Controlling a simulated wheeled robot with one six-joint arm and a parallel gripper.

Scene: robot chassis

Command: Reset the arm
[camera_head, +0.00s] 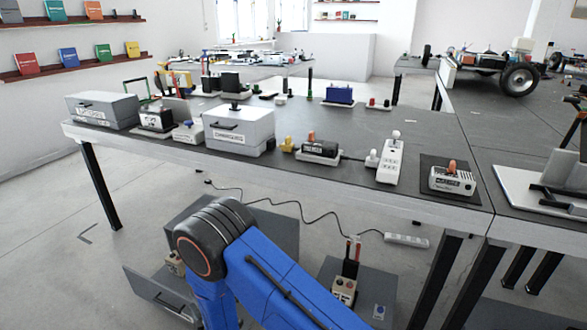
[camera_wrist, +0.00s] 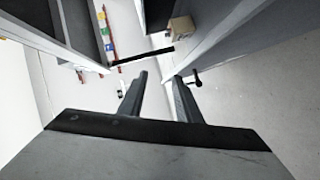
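My gripper (camera_wrist: 160,76) shows in the wrist view with its two dark fingers apart and nothing visible between them. It is open and empty. My blue arm (camera_head: 285,285) reaches up from the bottom of the head view and bends at a dark round joint. The gripper itself is hidden in the head view. Beyond the fingertips, the wrist view shows a dark bar-like handle (camera_wrist: 142,56) and grey panels; I cannot tell whether the fingers touch anything.
A grey drawer (camera_head: 160,297) stands open on the floor left of my arm. A low grey box (camera_head: 365,285) with switches stands right of my arm. Open floor lies at left.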

